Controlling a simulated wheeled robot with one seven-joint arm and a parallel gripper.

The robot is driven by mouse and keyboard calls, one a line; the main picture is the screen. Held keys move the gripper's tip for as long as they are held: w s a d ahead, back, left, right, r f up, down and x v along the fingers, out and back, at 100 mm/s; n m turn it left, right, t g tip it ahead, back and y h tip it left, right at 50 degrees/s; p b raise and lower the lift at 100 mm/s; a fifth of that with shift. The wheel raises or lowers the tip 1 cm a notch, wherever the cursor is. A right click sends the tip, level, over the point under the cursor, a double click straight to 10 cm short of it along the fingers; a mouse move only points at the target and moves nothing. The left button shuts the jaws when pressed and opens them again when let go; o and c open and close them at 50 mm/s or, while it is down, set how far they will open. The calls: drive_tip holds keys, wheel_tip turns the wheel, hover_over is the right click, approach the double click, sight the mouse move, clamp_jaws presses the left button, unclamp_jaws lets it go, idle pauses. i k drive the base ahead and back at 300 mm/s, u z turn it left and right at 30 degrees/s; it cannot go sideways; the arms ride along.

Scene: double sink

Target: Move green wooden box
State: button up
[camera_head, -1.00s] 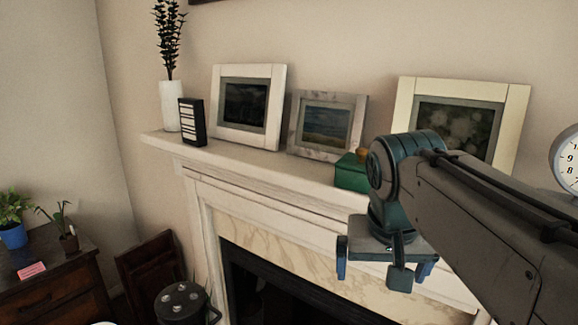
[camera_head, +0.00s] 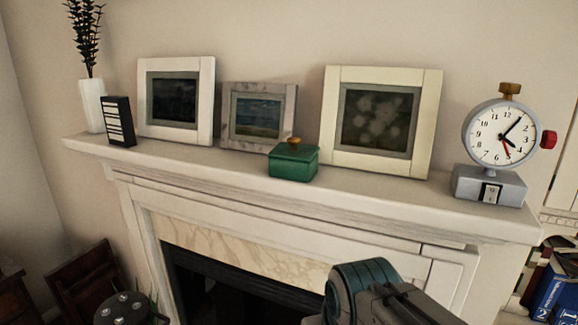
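The green wooden box (camera_head: 293,163) sits on the white mantel shelf (camera_head: 230,160) near its front edge. It has a lid with a small brown knob on top. It stands in front of the gap between the small middle picture frame and the large right frame. My arm shows at the bottom of the view, below the shelf and to the right of the box. My gripper is out of sight below the picture's lower edge, so its fingers and anything in them are hidden.
Picture frames (camera_head: 329,125) lean against the wall behind the box. A grey clock (camera_head: 487,187) stands at the shelf's right end. A black-and-white box (camera_head: 118,122) and a white vase (camera_head: 93,106) stand at the left.

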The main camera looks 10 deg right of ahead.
sight(295, 171)
drive_tip(key=u, duration=0.35)
drive_tip(key=k, duration=0.5)
drive_tip(key=u, duration=1.35)
drive_tip(key=i, duration=0.75)
drive_tip(key=z, duration=0.75)
drive_tip(key=i, duration=0.55)
drive_tip(key=z, duration=0.5)
